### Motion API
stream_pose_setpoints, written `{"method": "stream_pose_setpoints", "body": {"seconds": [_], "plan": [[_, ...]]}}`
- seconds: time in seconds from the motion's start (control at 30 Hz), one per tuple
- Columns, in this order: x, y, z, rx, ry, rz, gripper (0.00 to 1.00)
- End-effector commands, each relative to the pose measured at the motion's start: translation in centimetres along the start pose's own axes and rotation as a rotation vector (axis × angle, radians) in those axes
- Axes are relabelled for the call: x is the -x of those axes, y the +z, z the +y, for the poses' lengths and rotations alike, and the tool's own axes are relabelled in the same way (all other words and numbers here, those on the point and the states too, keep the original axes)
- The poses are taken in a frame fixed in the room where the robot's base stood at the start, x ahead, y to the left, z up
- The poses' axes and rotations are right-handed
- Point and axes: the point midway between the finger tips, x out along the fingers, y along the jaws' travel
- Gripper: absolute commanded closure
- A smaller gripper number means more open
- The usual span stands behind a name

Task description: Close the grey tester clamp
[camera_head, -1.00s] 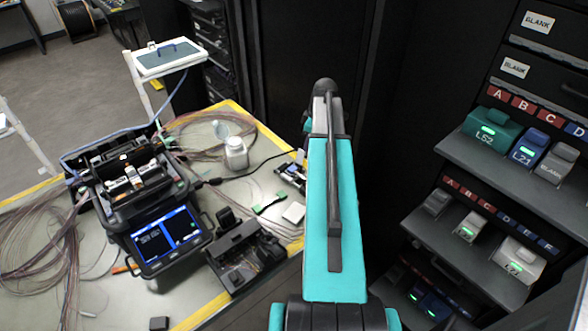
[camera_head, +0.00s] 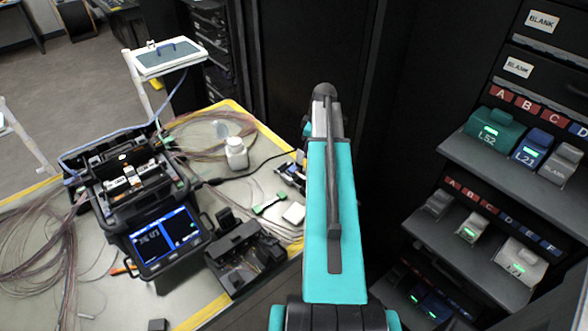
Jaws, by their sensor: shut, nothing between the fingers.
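I cannot pick out the grey tester clamp with certainty. A small dark device (camera_head: 291,173) sits on the table beside my teal arm, partly hidden by it, and it is too small to tell whether it has a clamp or how that stands. My teal arm link fills the middle of the head view. My gripper does not show; it is out of sight past the arm.
A splicer with a lit blue screen (camera_head: 166,238) stands on the table's left. Loose fibres cover the left side. A rack shelf (camera_head: 475,165) with modules stands right.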

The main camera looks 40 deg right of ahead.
Motion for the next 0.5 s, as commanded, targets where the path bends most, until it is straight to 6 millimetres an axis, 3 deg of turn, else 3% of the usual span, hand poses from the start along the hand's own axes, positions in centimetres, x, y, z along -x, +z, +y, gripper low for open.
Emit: {"method": "stream_pose_setpoints", "body": {"seconds": [0.5], "plan": [[-0.1,-0.7,-1.5,0.001,0.000,0.000,1.00]]}}
